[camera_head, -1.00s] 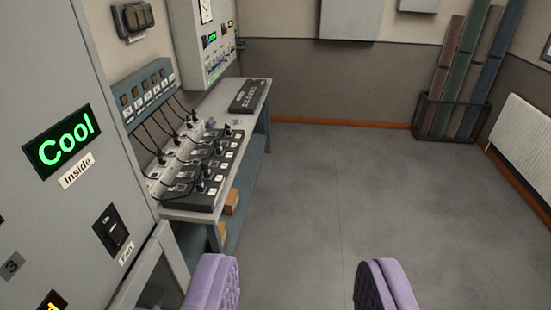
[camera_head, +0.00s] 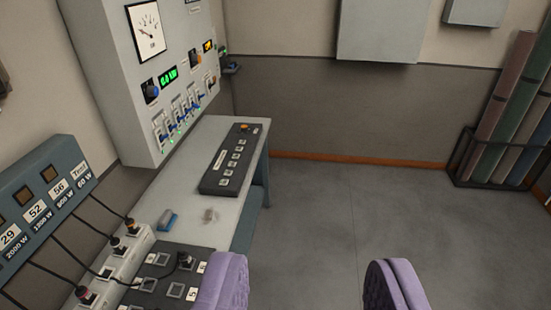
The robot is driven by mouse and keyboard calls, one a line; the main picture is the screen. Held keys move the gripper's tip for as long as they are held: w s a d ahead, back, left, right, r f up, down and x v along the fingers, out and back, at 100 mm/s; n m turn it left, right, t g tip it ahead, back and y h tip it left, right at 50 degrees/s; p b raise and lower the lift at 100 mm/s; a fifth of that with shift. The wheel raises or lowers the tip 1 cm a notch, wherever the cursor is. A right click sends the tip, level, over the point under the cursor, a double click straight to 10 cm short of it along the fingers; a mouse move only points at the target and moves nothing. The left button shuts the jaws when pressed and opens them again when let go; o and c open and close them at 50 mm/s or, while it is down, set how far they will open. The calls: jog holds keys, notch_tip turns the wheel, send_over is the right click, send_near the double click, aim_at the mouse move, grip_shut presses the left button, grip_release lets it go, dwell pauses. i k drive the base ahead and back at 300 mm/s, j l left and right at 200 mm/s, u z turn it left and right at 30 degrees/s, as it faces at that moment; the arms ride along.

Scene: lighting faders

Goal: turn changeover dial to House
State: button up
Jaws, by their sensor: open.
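A grey wall panel (camera_head: 110,70) hangs at the upper left. It carries a dark knob with a blue face (camera_head: 151,91) left of a green lit display, and a second knob with an orange part (camera_head: 195,58) further right. Their labels are too small to read, so I cannot tell which is the changeover dial or where it points. My gripper (camera_head: 310,280) shows as two purple padded fingers at the bottom edge. It is open and empty, well apart from the panel.
A blue-grey socket box (camera_head: 40,200) is at left.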

aim_at(196, 60)
jog(key=i, duration=2.75)
jog(key=i+u, duration=0.25)
jog(key=i, duration=0.25)
jog(key=i+l+u, duration=0.25)
jog(key=i, duration=0.25)
